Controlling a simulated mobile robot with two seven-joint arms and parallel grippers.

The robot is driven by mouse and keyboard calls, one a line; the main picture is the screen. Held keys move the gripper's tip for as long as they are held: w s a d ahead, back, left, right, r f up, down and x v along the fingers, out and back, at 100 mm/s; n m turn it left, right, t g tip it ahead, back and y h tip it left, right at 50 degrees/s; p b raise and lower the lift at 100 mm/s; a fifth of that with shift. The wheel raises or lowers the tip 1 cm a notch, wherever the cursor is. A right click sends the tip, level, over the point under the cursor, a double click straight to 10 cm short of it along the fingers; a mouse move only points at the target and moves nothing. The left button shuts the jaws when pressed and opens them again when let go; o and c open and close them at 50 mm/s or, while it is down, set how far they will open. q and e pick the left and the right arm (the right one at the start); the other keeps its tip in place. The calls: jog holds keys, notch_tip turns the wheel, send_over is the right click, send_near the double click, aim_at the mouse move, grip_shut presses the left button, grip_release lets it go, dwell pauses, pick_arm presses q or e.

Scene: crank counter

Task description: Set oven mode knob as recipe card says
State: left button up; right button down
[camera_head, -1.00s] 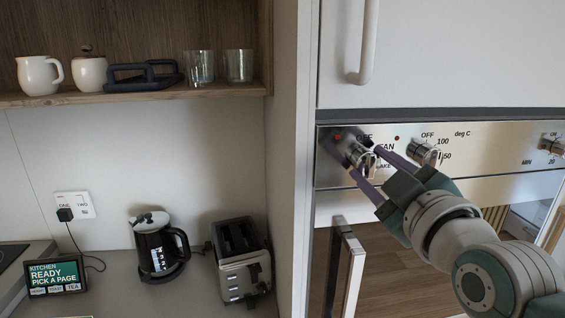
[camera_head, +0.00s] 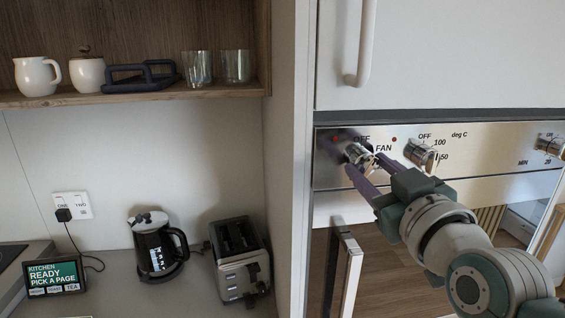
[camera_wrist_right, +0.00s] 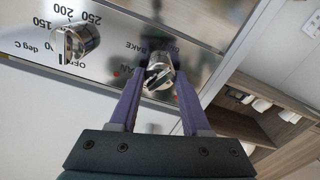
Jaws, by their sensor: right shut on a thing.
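The oven mode knob (camera_head: 358,153) is a silver knob at the left end of the oven's control panel (camera_head: 480,165), with OFF and FAN printed near it. My right gripper (camera_head: 367,166) is at this knob, its purple fingers shut on it. In the right wrist view the knob (camera_wrist_right: 158,74) sits between the two fingertips (camera_wrist_right: 157,85), with FAN and BAKE lettering beside it. The knob's pointer is hard to read. A small screen (camera_head: 56,277) reads "KITCHEN READY PICK A PAGE". No recipe text shows on it. My left gripper is not in view.
A temperature knob (camera_head: 420,154) is close to the right of the gripper, and a timer knob (camera_head: 549,145) is at the far right. The oven door handle (camera_head: 346,275) is below. A kettle (camera_head: 156,247) and a toaster (camera_head: 240,262) stand on the counter.

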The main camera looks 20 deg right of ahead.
jog(key=m, duration=0.4)
jog(key=shift+m, duration=1.1)
jog(key=shift+c, duration=1.8)
grip_release()
